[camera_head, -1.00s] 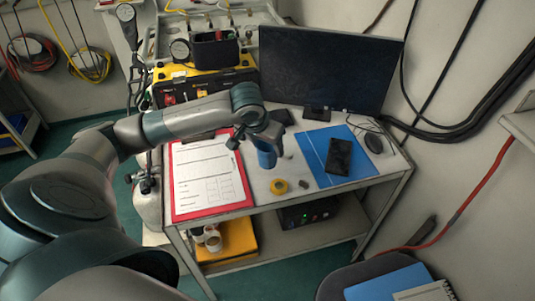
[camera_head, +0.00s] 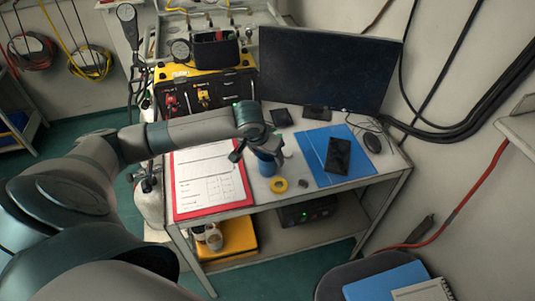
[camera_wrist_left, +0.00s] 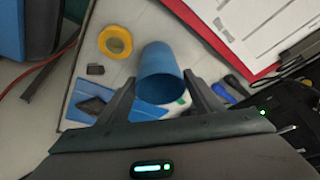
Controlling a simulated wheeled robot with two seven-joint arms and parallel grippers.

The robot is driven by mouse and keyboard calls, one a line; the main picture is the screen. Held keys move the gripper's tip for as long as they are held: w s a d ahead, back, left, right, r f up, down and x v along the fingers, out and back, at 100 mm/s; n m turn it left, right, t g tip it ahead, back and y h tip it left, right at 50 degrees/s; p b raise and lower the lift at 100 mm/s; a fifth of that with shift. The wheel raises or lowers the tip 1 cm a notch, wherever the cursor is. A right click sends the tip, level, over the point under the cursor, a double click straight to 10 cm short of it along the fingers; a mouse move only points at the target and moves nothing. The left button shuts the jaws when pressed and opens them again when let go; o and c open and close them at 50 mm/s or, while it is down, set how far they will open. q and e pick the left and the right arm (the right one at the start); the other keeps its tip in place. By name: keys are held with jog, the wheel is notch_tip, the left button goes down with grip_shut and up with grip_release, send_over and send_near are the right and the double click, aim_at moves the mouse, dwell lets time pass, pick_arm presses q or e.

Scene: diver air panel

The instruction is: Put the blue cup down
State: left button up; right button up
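The blue cup (camera_head: 266,164) is upright over the front middle of the table (camera_head: 305,192), right of the red clipboard. My left gripper (camera_head: 260,152) is above it, pointing down, with a finger on each side. In the left wrist view the cup (camera_wrist_left: 161,68) is between the two fingertips (camera_wrist_left: 159,78), its open rim toward the camera. The fingers look closed on it, though the contact is partly hidden. The cup's base is at or close to the tabletop; I cannot tell if it touches. My right gripper is not in view.
A yellow tape roll (camera_head: 279,185) lies just right of the cup. The red clipboard (camera_head: 210,180) is to the left. A blue folder (camera_head: 322,148) with a black phone (camera_head: 338,155) lies to the right. A monitor (camera_head: 325,70) stands behind. Bare tabletop shows around the tape.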

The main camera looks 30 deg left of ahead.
pick_arm(q)
jog(key=shift+o, duration=0.9)
jog(key=shift+s+r, duration=0.1)
jog(key=shift+r, duration=0.45)
jog(key=b+v, duration=0.2)
jog(key=v, duration=0.9)
jog(key=shift+r, duration=0.1)
dwell(0.4)
